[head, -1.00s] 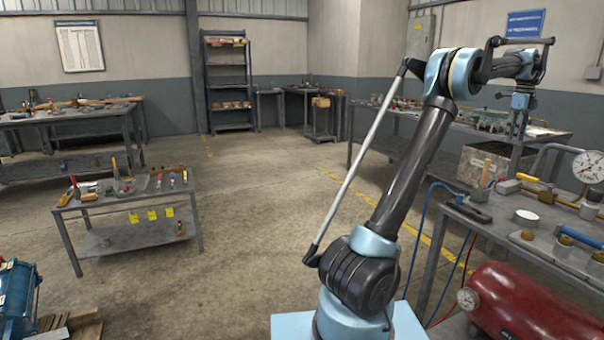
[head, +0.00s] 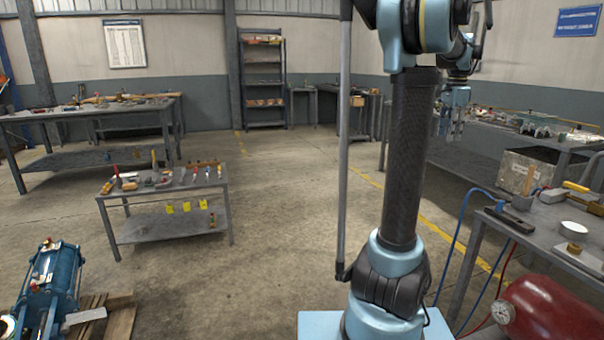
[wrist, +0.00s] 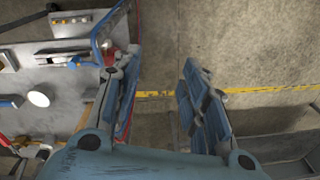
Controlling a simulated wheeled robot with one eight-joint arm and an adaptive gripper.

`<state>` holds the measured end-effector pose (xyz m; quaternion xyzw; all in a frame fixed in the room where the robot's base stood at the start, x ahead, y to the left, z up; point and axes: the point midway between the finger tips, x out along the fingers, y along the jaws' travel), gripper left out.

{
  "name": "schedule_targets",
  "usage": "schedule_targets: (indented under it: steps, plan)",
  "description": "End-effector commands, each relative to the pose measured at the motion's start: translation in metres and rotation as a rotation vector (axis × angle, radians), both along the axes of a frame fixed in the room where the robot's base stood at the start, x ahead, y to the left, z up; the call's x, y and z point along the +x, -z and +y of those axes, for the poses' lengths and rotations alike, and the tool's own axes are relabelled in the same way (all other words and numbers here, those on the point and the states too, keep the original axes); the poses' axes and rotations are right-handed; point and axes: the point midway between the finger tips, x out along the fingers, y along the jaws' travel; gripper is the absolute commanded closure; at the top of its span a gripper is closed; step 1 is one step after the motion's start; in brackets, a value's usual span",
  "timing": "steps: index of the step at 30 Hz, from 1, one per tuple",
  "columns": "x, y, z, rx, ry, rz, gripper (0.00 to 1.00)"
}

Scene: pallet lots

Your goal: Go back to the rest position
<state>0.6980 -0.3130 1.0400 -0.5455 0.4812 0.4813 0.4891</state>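My gripper (head: 452,132) hangs with its fingers down at the upper right in the head view, in front of the right-hand bench. In the wrist view my gripper (wrist: 160,88) has its two blue fingers spread apart. Only bare floor and a yellow floor line show between them, so it is open and empty. My arm stands nearly upright in the head view, its upper part cut off by the top edge.
A workbench (head: 584,258) with tools and a red tank (head: 548,308) stand close at right. A small tool table (head: 165,228) stands left of centre. A blue pump (head: 45,285) on a wooden pallet (head: 118,322) is at lower left. The middle floor is clear.

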Motion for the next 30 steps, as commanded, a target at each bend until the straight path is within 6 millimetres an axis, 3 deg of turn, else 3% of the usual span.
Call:
schedule_targets:
  steps: [1,6,15,21,30]
  plan:
    - [-0.006,0.005,0.021,-0.004,-0.056,-0.001,0.6]
    - [-0.031,0.023,0.081,-0.02,-0.249,-0.006,0.6]
    - [-0.085,0.07,0.172,-0.053,-0.59,-0.016,0.6]
    - [-0.128,0.11,0.221,-0.076,-0.816,-0.024,0.6]
    - [-0.197,0.183,0.276,-0.115,-1.156,-0.036,0.6]
